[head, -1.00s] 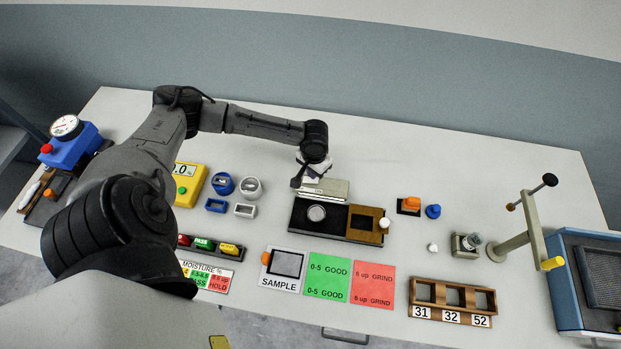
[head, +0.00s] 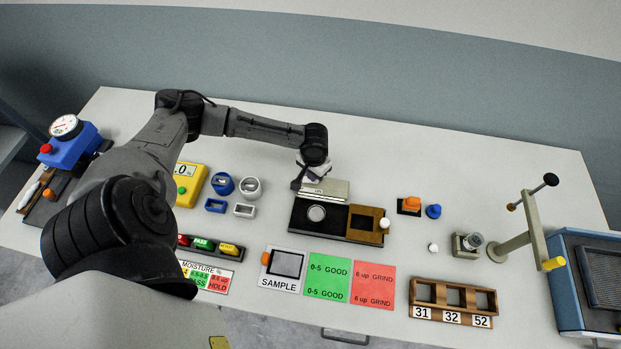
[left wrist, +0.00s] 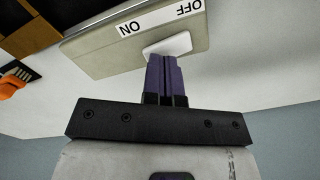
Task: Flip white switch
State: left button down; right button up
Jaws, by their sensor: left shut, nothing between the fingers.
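The white switch (left wrist: 168,46) is a small rocker on a beige box (left wrist: 130,55) with an ON/OFF label (left wrist: 160,17), seen in the left wrist view. The same box (head: 325,187) stands at the back of the black tray in the head view, where the switch itself is hidden. My left gripper (left wrist: 166,58) is shut and empty. Its purple fingertips are at the switch's edge and overlap it in the picture; I cannot tell whether they touch. In the head view my left gripper (head: 298,182) is just behind the box. My right gripper is not in view.
Blue and white rings (head: 223,184) stand to the left. An orange knob (head: 411,204) is to the right. The table behind is clear.

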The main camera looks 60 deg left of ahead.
pick_arm(q)
jog(key=shift+f, duration=0.85)
jog(key=shift+r, duration=0.1)
dwell(0.3)
jog(key=shift+r+p, duration=0.9)
jog(key=shift+p, duration=0.15)
notch_tip(320, 180, up, 5)
jog(key=p, duration=0.6)
jog(key=shift+r+p, duration=0.1)
jog(key=shift+p, duration=0.2)
